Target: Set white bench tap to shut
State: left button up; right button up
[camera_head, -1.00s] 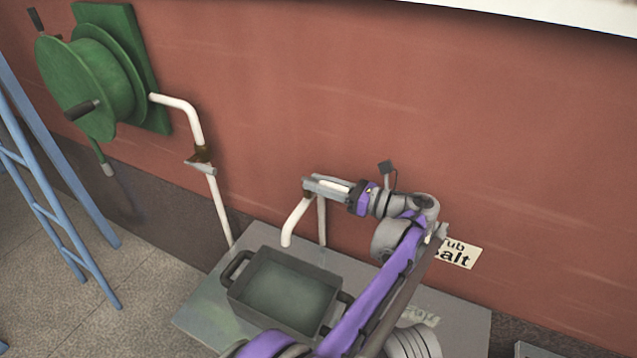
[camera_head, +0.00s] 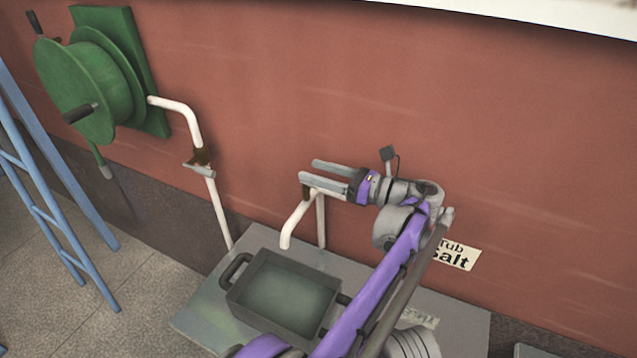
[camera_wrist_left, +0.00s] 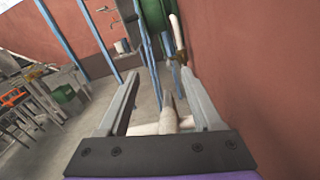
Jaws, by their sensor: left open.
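The white bench tap (camera_head: 296,222) stands behind the tub, its spout bent downward and its post (camera_head: 321,222) rising from the bench. My left gripper (camera_head: 308,170) is open at the top of the tap, one finger above the other, with a gap showing between them. The lower finger lies in front of the tap's top and hides part of it. In the left wrist view, white tap parts (camera_wrist_left: 155,128) show low between the spread fingers (camera_wrist_left: 158,75). The lever's exact position cannot be told. My right gripper is not in view.
A dark tub (camera_head: 240,302) stands on the grey bench (camera_head: 195,317) below the spout. A green hose reel (camera_head: 82,92) and a white pipe with a valve (camera_head: 200,160) are on the red wall at left. A blue ladder (camera_head: 45,190) stands far left.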

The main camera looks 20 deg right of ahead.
pick_arm(q)
notch_tip(320, 180, up, 6)
dwell(0.5)
jog(key=s+a+f+n+g+h, duration=0.2)
jog(key=a+f+n, duration=0.1)
jog(key=a, duration=0.6)
jog(key=s+a+f+n+g+h+p, duration=0.15)
jog(key=a+f+n, duration=0.25)
jog(key=a, duration=0.4)
jog(key=s+a+f+n+g+h, duration=0.1)
jog(key=a+f+n+g+h, duration=0.15)
jog(key=a, duration=0.65)
jog(key=s+a+f+n+h, duration=0.3)
jog(key=s+f+n, duration=0.5)
jog(key=s, duration=0.3)
jog(key=s+a+f+n+h, duration=0.4)
jog(key=s+f+n, duration=0.4)
jog(key=s+n, duration=0.3)
jog(key=shift+s+a+h, duration=0.3)
jog(key=shift+s, duration=0.2)
jog(key=shift+d, duration=0.1)
